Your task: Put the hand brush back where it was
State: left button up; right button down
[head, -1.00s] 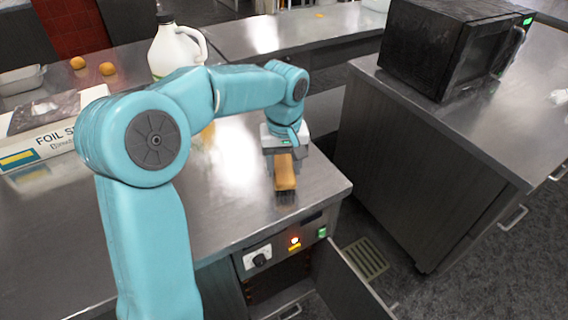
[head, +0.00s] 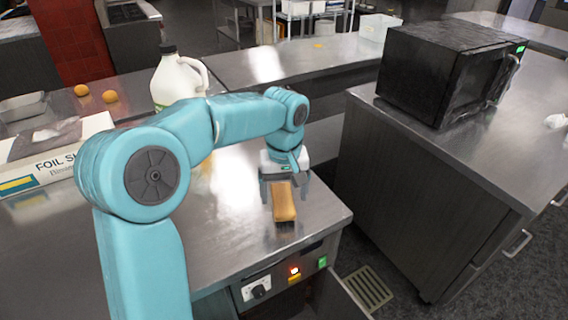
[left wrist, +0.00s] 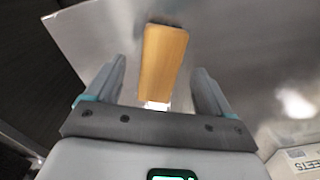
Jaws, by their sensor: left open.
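The hand brush (head: 284,203) has a tan wooden body and rests on the steel counter (head: 235,215), close to its front right corner. Its bristles are mostly hidden beneath it. My left gripper (head: 285,192) is open, with one finger on each side of the brush's rear part. In the left wrist view the brush (left wrist: 163,60) lies between the spread fingers (left wrist: 160,78) and reaches out past their tips, with gaps on both sides. My right gripper does not show.
A white jug (head: 178,80), a foil box (head: 50,160) and two orange round items (head: 95,93) stand on the counter's left. A control panel (head: 270,286) is below the front edge. A gap separates the counter from the right-hand unit with a black microwave (head: 440,75).

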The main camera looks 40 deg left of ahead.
pick_arm(q)
notch_tip(320, 180, up, 15)
jog(key=p, duration=0.2)
jog(key=shift+p, duration=0.3)
jog(key=shift+s+f, duration=0.1)
jog(key=shift+f, duration=0.05)
